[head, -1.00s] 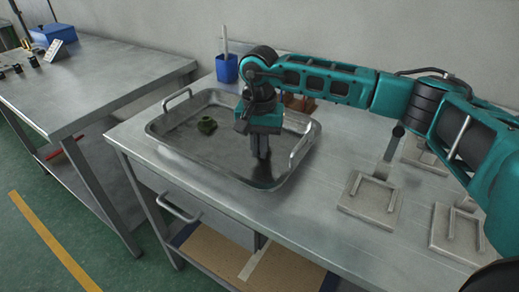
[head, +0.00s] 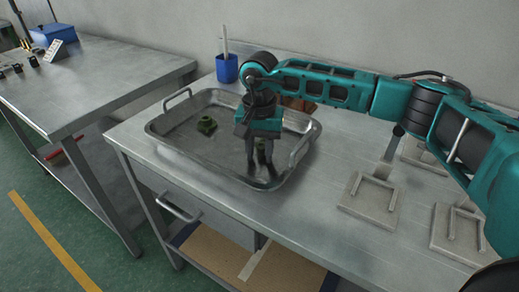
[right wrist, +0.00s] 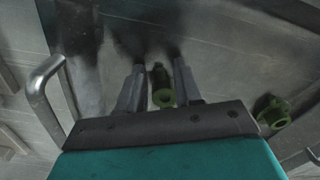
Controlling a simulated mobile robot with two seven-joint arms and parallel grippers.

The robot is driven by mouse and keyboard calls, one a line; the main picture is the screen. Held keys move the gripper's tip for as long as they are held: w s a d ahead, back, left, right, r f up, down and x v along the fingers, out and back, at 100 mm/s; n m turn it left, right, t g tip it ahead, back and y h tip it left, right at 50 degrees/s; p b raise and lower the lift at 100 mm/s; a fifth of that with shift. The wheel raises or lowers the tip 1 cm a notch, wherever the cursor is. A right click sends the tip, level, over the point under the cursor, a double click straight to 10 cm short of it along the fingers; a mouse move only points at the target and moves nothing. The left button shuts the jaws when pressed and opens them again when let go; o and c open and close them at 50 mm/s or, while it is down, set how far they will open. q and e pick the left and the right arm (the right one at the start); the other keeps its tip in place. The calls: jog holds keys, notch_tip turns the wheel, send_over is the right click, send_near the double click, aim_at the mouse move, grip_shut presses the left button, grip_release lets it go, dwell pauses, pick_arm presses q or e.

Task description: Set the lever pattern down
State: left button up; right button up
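My right gripper (head: 262,168) points down into the metal tray (head: 212,165), near its right end. Its two fingers are spread apart. A green lever pattern (right wrist: 162,88) stands between the fingers in the right wrist view, with a gap visible on each side. In the head view that pattern is mostly hidden behind the fingers. It appears to rest on the tray floor, though its contact there is not clear. A second green piece (head: 207,126) lies in the tray to the left, and it also shows in the right wrist view (right wrist: 273,111). My left gripper is out of view.
The tray has raised walls and handles at both ends (head: 301,148). Several pale plates with metal handles (head: 370,199) sit on the table to the right. A blue cup (head: 227,69) stands behind the tray. Another table (head: 95,75) is at the left.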

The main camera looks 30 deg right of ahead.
aim_at(260, 157)
notch_tip(260, 157, up, 12)
jog(key=shift+r+p, duration=0.15)
jog(key=shift+p, duration=0.15)
dwell(0.6)
